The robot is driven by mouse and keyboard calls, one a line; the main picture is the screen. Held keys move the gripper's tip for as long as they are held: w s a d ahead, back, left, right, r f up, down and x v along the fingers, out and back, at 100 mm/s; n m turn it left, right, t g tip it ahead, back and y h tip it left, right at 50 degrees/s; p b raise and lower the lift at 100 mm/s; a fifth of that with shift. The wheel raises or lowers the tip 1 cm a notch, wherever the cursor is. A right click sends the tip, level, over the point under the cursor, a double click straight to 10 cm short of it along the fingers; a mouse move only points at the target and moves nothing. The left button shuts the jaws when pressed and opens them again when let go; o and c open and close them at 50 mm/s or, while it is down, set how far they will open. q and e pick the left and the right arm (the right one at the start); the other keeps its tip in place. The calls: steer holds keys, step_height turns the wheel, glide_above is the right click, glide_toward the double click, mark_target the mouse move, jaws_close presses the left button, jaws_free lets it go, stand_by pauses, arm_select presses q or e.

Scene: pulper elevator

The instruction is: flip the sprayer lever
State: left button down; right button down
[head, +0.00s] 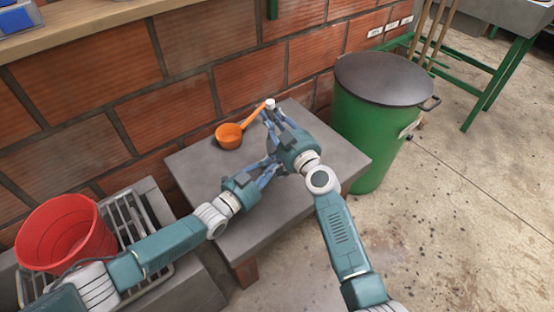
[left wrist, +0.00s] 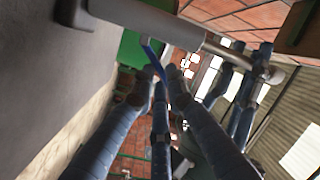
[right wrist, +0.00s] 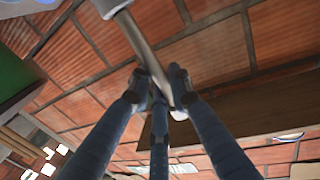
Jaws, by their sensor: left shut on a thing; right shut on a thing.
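The sprayer shows as a pale grey body with a metal rod (left wrist: 235,57) in the left wrist view. A thin blue strip (left wrist: 150,52), which looks like its lever, hangs below the body. My left gripper (left wrist: 165,78) is shut on this strip. My right gripper (right wrist: 162,88) is shut on the metal rod, which also shows in the right wrist view (right wrist: 143,52). In the head view my left gripper (head: 270,168) and right gripper (head: 272,122) are close together above the grey table, and they hide most of the sprayer.
An orange scoop (head: 229,136) lies on the grey table (head: 195,165), near the brick wall. A green bin with a dark lid (head: 385,78) stands right of the table. A red bucket (head: 62,232) stands on a rack at left.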

arm_select(q)
steer(key=shift+w+a+r+n+g+y, duration=0.2)
steer(key=shift+w+r+n, duration=0.1)
steer(key=shift+n, duration=0.65)
steer(key=shift+w+a+r+n+g+y, duration=0.1)
steer(key=shift+w+a+r+n+g, duration=0.15)
steer(key=shift+n, duration=0.7)
steer(key=c, duration=1.7)
jaws_free()
steer(key=v, duration=0.8)
steer(key=shift+d, duration=0.1)
